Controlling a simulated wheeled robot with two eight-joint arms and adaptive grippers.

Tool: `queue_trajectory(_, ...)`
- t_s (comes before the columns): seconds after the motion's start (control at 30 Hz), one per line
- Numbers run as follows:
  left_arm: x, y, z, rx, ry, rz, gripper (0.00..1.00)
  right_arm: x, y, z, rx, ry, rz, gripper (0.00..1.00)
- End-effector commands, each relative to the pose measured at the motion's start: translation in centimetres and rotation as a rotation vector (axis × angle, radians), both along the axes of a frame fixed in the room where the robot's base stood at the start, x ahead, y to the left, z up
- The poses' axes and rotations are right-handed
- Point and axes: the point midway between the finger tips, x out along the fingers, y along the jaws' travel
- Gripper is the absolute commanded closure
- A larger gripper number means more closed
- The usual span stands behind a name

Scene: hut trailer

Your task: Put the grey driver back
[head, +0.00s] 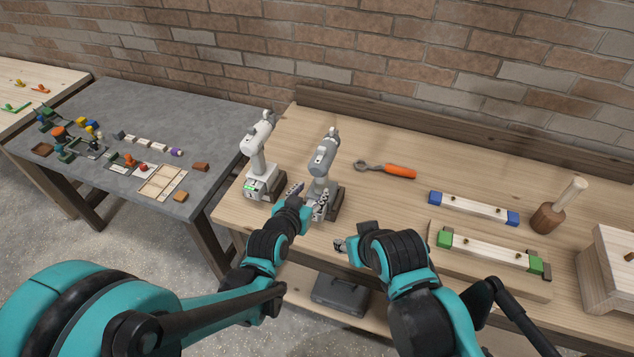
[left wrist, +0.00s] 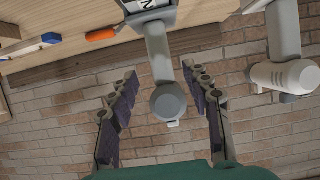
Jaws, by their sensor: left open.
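The grey driver (head: 324,158) stands upright on the wooden bench, its foot on a dark base (head: 334,205) with a white marked face. My left gripper (head: 308,201) is open, in front of its lower part in the head view. In the left wrist view the grey driver (left wrist: 160,60) shows between the two spread fingers (left wrist: 165,115), with no clear contact. A paler, whitish driver (head: 259,150) stands to its left on a similar base (head: 262,185) with a green light. My right gripper (head: 352,238) is near the bench's front edge, holding nothing visible; its jaws are unclear.
An orange-handled wrench (head: 388,170) lies behind the grey driver to the right. A grey table (head: 150,110) with small parts stands left.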

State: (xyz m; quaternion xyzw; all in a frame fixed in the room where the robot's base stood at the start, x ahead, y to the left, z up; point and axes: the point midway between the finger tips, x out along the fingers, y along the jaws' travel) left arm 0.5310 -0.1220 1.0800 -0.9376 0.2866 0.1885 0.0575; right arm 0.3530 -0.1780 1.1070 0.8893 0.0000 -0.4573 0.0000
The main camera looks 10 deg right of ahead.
Motion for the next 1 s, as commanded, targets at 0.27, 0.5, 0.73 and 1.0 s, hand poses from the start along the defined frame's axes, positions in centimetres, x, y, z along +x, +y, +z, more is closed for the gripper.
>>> queue_trajectory(0.27,-1.2,0.8,0.6,0.0,0.0,0.0,0.51,0.0,0.0,0.3,0.0,0.0,0.0,0.56)
queue_trajectory(0.5,-1.2,3.4,1.4,0.018,0.035,0.04,0.51,0.0,0.0,0.2,0.0,0.0,0.0,0.56)
queue_trajectory(0.73,-4.1,14.4,3.5,0.091,0.205,0.219,0.51,0.0,0.0,0.2,0.0,0.0,0.0,0.56)
queue_trajectory(1.0,-12.8,26.0,3.6,0.149,0.432,0.464,0.51,0.0,0.0,0.2,0.0,0.0,0.0,0.56)
